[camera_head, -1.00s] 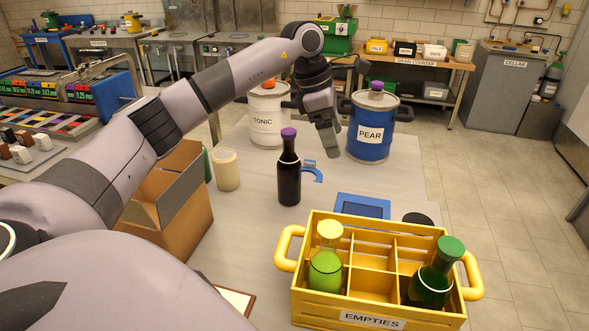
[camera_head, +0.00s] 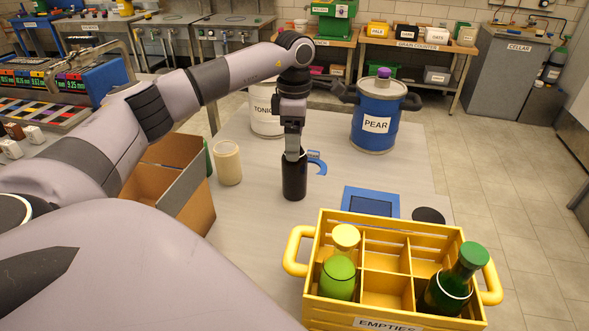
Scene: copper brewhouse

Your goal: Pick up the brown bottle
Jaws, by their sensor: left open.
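The brown bottle (camera_head: 294,180) looks very dark and stands upright on the grey table. My left gripper (camera_head: 294,154) points down right at its top, with the jaws open. The gripper covers the bottle's purple cap and neck, so I cannot tell whether the fingers touch the glass. My right gripper is out of view.
A yellow EMPTIES crate (camera_head: 403,224) with green bottles stands at front right. A cream cup (camera_head: 228,164) and a cardboard box (camera_head: 185,195) are left of the bottle. A blue PEAR keg (camera_head: 375,130), a white TONIC keg (camera_head: 264,118) and a blue tray (camera_head: 346,202) are nearby.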

